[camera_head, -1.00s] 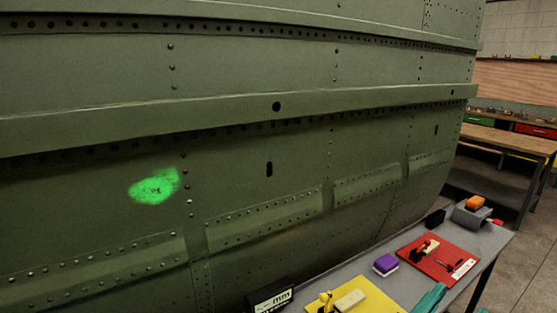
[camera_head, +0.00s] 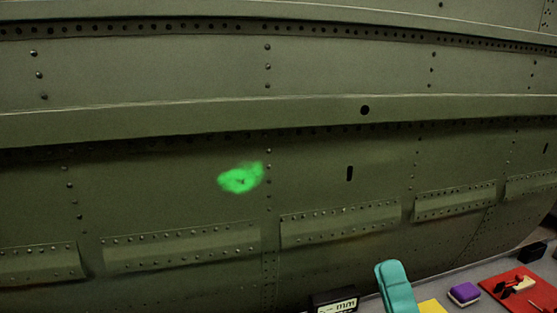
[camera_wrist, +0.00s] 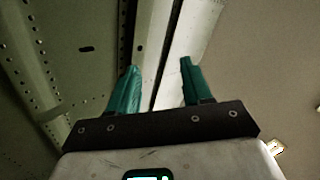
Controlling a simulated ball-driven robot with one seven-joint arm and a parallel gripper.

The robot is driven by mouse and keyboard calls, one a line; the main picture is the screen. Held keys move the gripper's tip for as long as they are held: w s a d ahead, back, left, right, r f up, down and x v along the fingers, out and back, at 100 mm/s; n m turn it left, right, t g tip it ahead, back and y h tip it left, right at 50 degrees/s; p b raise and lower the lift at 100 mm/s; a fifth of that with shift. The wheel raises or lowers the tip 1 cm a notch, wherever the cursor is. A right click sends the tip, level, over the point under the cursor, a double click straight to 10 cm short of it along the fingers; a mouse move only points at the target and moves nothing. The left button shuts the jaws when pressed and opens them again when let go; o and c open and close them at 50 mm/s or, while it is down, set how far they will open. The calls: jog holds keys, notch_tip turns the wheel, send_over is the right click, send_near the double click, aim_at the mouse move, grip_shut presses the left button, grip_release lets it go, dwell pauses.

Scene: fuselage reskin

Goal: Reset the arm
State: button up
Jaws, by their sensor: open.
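My gripper (camera_wrist: 158,84) shows in the wrist view with its two teal fingers spread apart and nothing between them. Behind the fingers is a pale ledge running along the green fuselage (camera_wrist: 60,25). In the head view a teal part of my gripper (camera_head: 396,288) rises at the bottom, right of centre, in front of the work table and the lower fuselage. The fuselage skin (camera_head: 180,190) fills most of the head view, with rivet rows, ledges and a bright green patch (camera_head: 240,178) near the middle.
A grey table (camera_head: 470,275) stands at the lower right, close to the fuselage. On it are a black gauge marked mm (camera_head: 334,302), a yellow mat (camera_head: 431,306), a purple-topped block (camera_head: 464,293), a red mat (camera_head: 535,296) with small tools, and a black block (camera_head: 532,252).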

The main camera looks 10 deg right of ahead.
notch_tip(320, 180, down, 22)
jog(key=w+a+r+n+g+y, duration=0.1)
jog(key=a+n+g+y, duration=0.15)
jog(key=n+g, duration=0.95)
jog(key=s+d+f+g+h+b, duration=0.1)
jog(key=s+d+f+g+b, duration=0.1)
jog(key=s+f, duration=0.5)
jog(key=s+d+f+g+h+b, duration=0.1)
jog(key=s+d+f+g+b, duration=0.2)
jog(key=s+f+g, duration=0.3)
jog(key=s+d+f+g+h+b, duration=0.1)
jog(key=s+d+f+g+b, duration=0.2)
jog(key=f, duration=1.1)
jog(key=s+g+b, duration=0.2)
jog(key=s, duration=0.3)
jog(key=shift+s+f+n+h, duration=0.2)
jog(key=shift+f+n+h, duration=0.1)
jog(key=shift+f+h, duration=0.1)
